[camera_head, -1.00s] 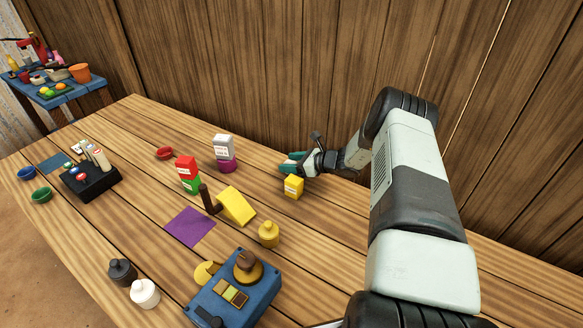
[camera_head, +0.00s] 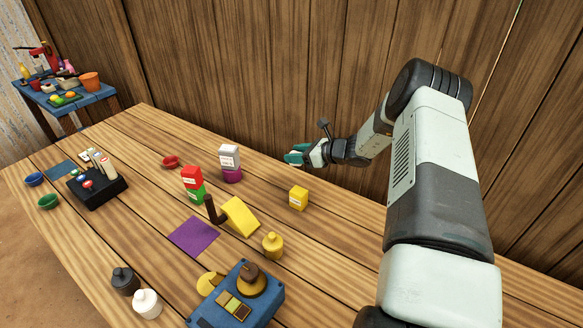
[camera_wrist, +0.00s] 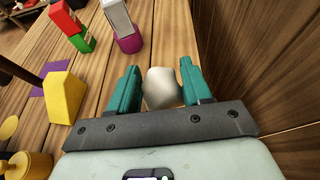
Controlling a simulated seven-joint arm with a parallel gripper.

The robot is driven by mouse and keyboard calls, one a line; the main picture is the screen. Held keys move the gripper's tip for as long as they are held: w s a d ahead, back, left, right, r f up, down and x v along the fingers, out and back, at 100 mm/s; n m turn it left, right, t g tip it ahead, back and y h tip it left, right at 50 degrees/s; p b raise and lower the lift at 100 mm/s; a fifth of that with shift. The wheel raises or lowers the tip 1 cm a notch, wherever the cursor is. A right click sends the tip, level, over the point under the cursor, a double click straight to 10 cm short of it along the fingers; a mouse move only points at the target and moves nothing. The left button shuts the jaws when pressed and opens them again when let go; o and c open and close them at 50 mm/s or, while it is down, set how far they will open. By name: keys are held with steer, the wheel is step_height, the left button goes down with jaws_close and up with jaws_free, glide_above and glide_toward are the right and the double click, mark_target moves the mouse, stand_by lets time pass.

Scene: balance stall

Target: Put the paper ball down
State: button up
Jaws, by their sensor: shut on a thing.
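The paper ball (camera_wrist: 162,88) is a whitish, rounded lump between the two teal fingers of my gripper (camera_wrist: 160,92) in the wrist view. The fingers are shut on it from both sides. In the head view my gripper (camera_head: 296,155) is over the far side of the table, close to the plank wall, behind the yellow box. The ball is not clearly visible in the head view. In the wrist view bare planks show beyond the ball. How high it is above them is hard to tell.
A small yellow box (camera_head: 298,198) stands in front of my gripper. Left of it are a white box on a purple block (camera_head: 231,176), a red box on a green one (camera_head: 196,198) and a yellow wedge (camera_head: 240,216). The wooden wall (camera_head: 250,80) runs close behind. A purple mat (camera_head: 194,236) lies bare.

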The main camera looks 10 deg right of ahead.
mark_target(297, 152)
step_height(297, 152, up, 13)
steer(key=s+a+f+n+g+y, duration=0.1)
steer(key=a, duration=0.6)
steer(key=s+a+n+g, duration=0.1)
steer(key=a+n+g, duration=0.1)
steer(key=a, duration=0.6)
steer(key=s+a+f+n+g+y, duration=0.1)
steer(key=a, duration=0.6)
steer(key=shift+a+f+n+g+y, duration=0.3)
steer(key=shift+f+g, duration=0.05)
steer(key=shift+g, duration=0.05)
steer(key=s+a+r+n+g, duration=0.1)
steer(key=s+a+n+g, duration=0.15)
steer(key=a, duration=0.85)
steer(key=s+a+r+n+g, duration=0.15)
steer(key=s+a, duration=0.25)
steer(key=a, duration=0.6)
steer(key=shift+m+y, duration=0.3)
steer(key=f, duration=1.6)
steer(key=shift+s+a+f, duration=0.1)
steer(key=shift+s+a, duration=0.05)
steer(key=shift+s, duration=0.1)
steer(key=shift+f, duration=2.35)
steer(key=shift+f, duration=0.1)
steer(key=o, duration=1)
